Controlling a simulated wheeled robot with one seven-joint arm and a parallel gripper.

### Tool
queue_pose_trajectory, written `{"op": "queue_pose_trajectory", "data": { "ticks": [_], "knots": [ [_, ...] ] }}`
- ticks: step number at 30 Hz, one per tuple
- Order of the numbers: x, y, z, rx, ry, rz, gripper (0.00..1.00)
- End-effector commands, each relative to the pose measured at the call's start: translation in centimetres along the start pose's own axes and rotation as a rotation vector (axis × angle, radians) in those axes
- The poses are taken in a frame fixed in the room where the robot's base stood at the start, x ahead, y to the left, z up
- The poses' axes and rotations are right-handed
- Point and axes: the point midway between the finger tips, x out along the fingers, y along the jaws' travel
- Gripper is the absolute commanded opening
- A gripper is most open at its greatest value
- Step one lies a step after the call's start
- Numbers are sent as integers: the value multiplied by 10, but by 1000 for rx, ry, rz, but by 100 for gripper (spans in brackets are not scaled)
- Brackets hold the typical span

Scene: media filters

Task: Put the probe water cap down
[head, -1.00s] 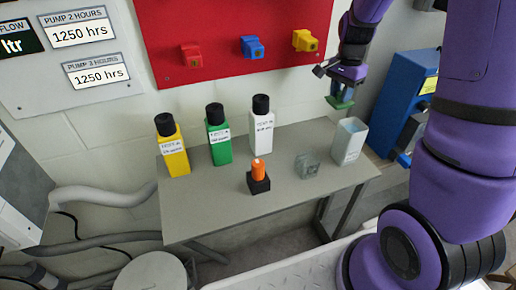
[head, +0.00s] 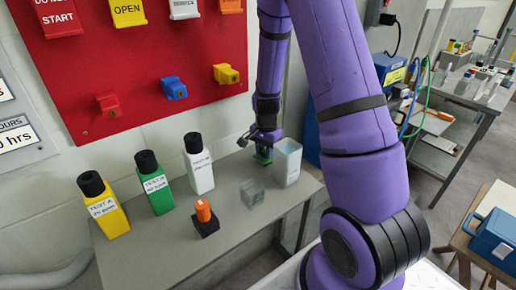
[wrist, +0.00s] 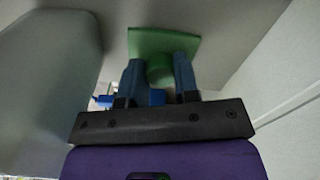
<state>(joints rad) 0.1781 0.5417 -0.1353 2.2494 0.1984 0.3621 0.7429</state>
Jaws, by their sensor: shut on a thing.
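The probe water cap is a green piece with a flat square plate and a round stem (wrist: 165,42). My gripper (wrist: 158,78) is shut on its stem, with the plate beyond the fingertips in the wrist view. In the head view my gripper (head: 264,142) is low at the back right of the grey table (head: 240,225), and a bit of the green cap (head: 263,158) shows beneath it. The cap is just left of the tall whitish container (head: 288,163). I cannot tell whether the cap touches the table.
A clear cube-like container (head: 252,193) stands in front of the cap. An orange piece on a black block (head: 205,218) is further left. Yellow (head: 104,207), green (head: 155,184) and white (head: 199,164) bottles line the table's back. A red board (head: 130,70) hangs on the wall.

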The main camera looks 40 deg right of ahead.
Motion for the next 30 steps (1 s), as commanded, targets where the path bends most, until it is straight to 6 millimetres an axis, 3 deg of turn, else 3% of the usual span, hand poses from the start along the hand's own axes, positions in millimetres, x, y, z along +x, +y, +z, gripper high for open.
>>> {"op": "queue_pose_trajectory", "data": {
  "ticks": [8,12,24,25,28,30],
  "knots": [
    [0,-38,-12,-1,1,-1,5],
    [11,-37,-12,1,0,0,5],
    [15,-37,-12,0,0,0,5],
    [15,-37,-12,0,0,0,31],
    [15,-37,-12,0,1,0,54],
    [15,-37,-12,0,1,0,54]
  ]
}}
